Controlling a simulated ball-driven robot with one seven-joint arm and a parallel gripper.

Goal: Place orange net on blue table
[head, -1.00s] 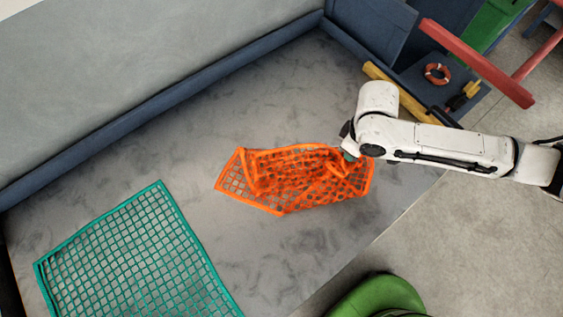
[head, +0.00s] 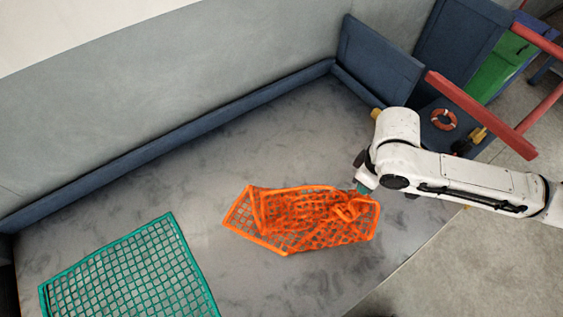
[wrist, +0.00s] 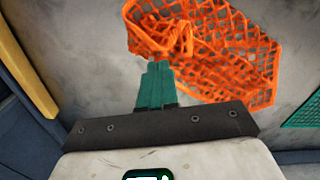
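The orange net (head: 290,218) lies crumpled on a grey surface (head: 180,185) in the head view, its right part bunched up. My gripper (head: 362,188) is at the net's upper right edge. In the wrist view the teal fingers of my gripper (wrist: 157,68) are close together, with a bunched fold of the orange net (wrist: 235,60) at their tips. The exact pinch point is hidden by the folds. A blue surface (head: 478,150) shows behind my arm at the upper right; I cannot tell if it is the blue table.
A teal net (head: 130,275) lies flat at the lower left. Blue edging (head: 200,135) and a grey wall bound the back. An orange ring (head: 443,120), a yellow item and red rails (head: 480,90) are at the upper right. Grey surface is bare around the orange net.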

